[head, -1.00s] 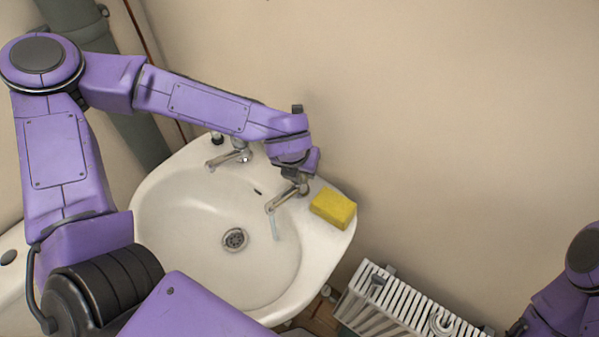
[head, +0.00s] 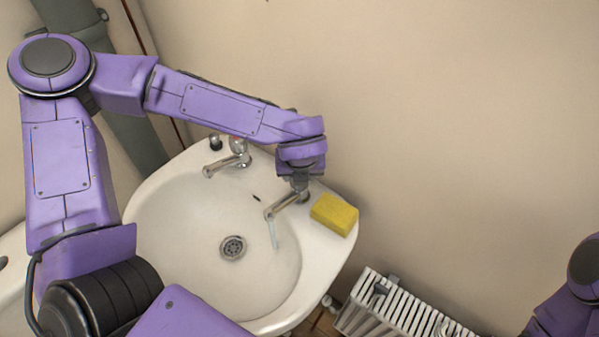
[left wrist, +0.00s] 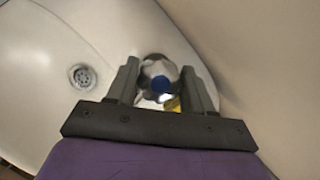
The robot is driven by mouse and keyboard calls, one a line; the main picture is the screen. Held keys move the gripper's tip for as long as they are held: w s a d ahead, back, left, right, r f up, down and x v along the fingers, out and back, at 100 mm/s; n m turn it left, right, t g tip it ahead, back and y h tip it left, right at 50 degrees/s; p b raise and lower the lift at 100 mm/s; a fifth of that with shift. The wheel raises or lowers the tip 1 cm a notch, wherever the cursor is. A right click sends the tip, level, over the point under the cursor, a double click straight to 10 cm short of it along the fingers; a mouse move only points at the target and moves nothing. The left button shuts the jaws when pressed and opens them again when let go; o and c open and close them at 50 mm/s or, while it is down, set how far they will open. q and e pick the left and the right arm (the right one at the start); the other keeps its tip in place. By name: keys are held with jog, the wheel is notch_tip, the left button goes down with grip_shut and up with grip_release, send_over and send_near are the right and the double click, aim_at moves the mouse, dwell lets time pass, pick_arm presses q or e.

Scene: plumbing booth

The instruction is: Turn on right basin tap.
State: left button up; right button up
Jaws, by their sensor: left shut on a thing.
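The right basin tap (head: 287,205) stands on the back right rim of the white basin (head: 160,215). A thin stream of water (head: 273,233) runs from its spout into the bowl. My left gripper (head: 299,182) points down over this tap and is shut on its knob, which the gripper mostly hides in the head view. In the left wrist view the chrome tap knob (left wrist: 158,72) with its blue cap sits between the two fingers. My right gripper is out of view; only part of my right arm shows at the right edge.
The left basin tap (head: 228,164) stands to the left on the rim. A yellow sponge (head: 334,214) lies on the rim just right of the right tap. A white radiator (head: 395,308) is below right. The wall rises close behind the basin.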

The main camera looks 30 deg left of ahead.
pick_arm(q)
jog(key=shift+f, duration=0.1)
jog(key=o, duration=1)
jog(key=v, duration=1)
jog(key=shift+r+b, duration=0.3)
